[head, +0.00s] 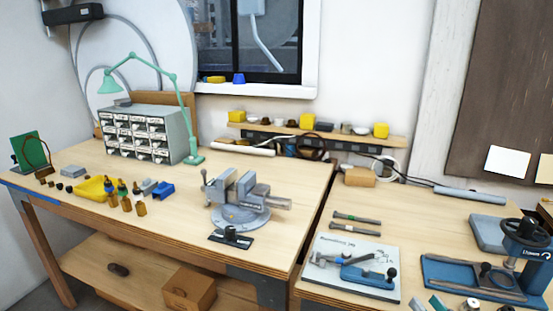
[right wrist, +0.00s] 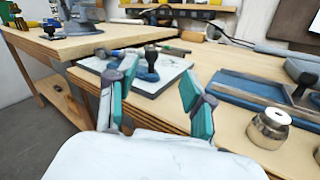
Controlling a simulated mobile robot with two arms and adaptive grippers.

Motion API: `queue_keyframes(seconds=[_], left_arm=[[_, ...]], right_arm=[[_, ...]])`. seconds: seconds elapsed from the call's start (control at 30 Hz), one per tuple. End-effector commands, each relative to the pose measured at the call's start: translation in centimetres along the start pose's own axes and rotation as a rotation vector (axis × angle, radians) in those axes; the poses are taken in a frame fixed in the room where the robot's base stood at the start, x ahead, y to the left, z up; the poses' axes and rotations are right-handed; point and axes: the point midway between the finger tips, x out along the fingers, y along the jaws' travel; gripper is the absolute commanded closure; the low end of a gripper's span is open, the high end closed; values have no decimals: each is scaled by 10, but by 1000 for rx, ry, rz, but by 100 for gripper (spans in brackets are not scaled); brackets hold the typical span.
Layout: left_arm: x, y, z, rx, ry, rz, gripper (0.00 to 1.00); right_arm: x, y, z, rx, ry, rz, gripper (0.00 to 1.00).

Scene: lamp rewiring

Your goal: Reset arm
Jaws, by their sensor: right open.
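My right gripper (head: 427,304) just shows at the bottom edge of the head view, with two teal fingertips apart. In the right wrist view the right gripper (right wrist: 158,98) is open, its teal pads spread wide with nothing between them. It is in front of the right bench, near a white board (right wrist: 170,80) that carries a blue tool with a black knob (right wrist: 146,66). The same board (head: 330,262) lies on the right bench in the head view. My left gripper is in neither view.
A blue press with a black handwheel (head: 525,235) stands at the right. A metal jar (right wrist: 268,128) is near the right gripper. The left bench (head: 190,225) holds a vise (head: 240,200), a teal lamp (head: 178,88), drawers (head: 145,135) and small bottles. A gap separates the benches.

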Motion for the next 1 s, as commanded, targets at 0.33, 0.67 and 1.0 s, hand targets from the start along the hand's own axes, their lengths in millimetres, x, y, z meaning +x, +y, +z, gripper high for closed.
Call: queue_keyframes(seconds=[0.33,0.67,1.0], left_arm=[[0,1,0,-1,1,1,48],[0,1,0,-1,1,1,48],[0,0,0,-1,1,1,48]], right_arm=[[-66,3,-61,1429,-234,-686,48],[-149,83,-147,2111,-254,-1330,48],[-205,154,-178,2295,-223,-1798,48]])
